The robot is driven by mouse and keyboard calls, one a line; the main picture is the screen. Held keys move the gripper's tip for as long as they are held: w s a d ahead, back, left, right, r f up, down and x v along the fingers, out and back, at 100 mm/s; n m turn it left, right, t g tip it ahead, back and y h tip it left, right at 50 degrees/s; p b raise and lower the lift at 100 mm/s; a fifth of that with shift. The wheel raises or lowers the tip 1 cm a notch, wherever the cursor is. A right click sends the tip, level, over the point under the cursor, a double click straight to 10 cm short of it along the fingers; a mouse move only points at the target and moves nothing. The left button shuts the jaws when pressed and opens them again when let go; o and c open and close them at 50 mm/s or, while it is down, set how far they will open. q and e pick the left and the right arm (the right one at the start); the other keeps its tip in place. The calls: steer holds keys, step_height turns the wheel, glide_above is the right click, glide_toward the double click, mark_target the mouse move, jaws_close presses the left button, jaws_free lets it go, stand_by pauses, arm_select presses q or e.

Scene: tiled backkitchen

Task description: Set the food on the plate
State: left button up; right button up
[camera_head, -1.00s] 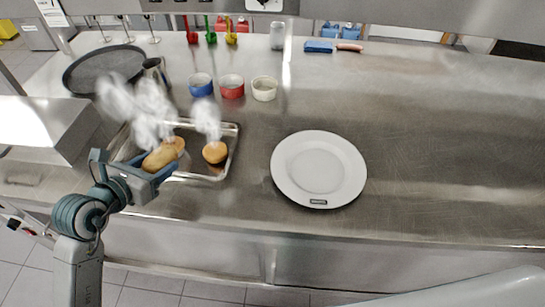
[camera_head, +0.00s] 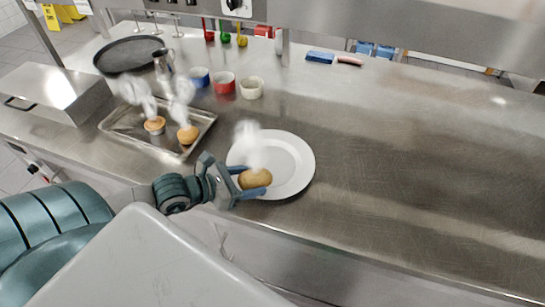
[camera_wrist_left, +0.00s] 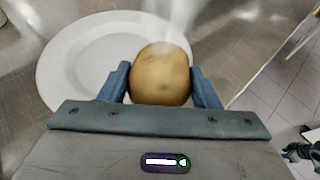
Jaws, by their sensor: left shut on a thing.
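My left gripper (camera_head: 240,182) is shut on a brown, steaming, potato-like piece of food (camera_head: 256,179). It holds the food over the front left part of the white round plate (camera_head: 298,152). In the left wrist view the food (camera_wrist_left: 160,76) sits between the two blue fingers, with the plate (camera_wrist_left: 62,62) behind and to the left. I cannot tell whether the food touches the plate. Two more steaming brown food pieces, one on the left (camera_head: 154,124) and one on the right (camera_head: 188,134), lie on the metal tray (camera_head: 128,128).
Blue (camera_head: 199,77), red (camera_head: 224,83) and cream (camera_head: 251,88) bowls stand behind the tray. A dark round pan (camera_head: 128,55) and a metal jug (camera_head: 163,66) are at the back left. The counter right of the plate is clear.

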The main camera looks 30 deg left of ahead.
mark_target(259, 170)
arm_select(q)
steer(key=shift+s+a+h, duration=0.15)
steer(key=shift+s+h, duration=0.15)
steer(key=shift+s, duration=0.35)
steer(key=w+b, duration=0.1)
steer(key=w, duration=0.1)
steer(key=w+b, duration=0.1)
steer(key=b, duration=0.1)
steer(key=w+f+b, duration=0.1)
steer(key=w, duration=0.1)
steer(key=shift+w+b, duration=0.35)
steer(key=shift+b, duration=0.05)
steer(key=w, duration=0.9)
steer(key=shift+w+f, duration=0.15)
steer(key=shift+w, duration=0.4)
step_height(259, 170, down, 3)
steer(key=shift+f+p, duration=0.1)
steer(key=shift+p, duration=0.6)
steer(key=shift+f, duration=0.25)
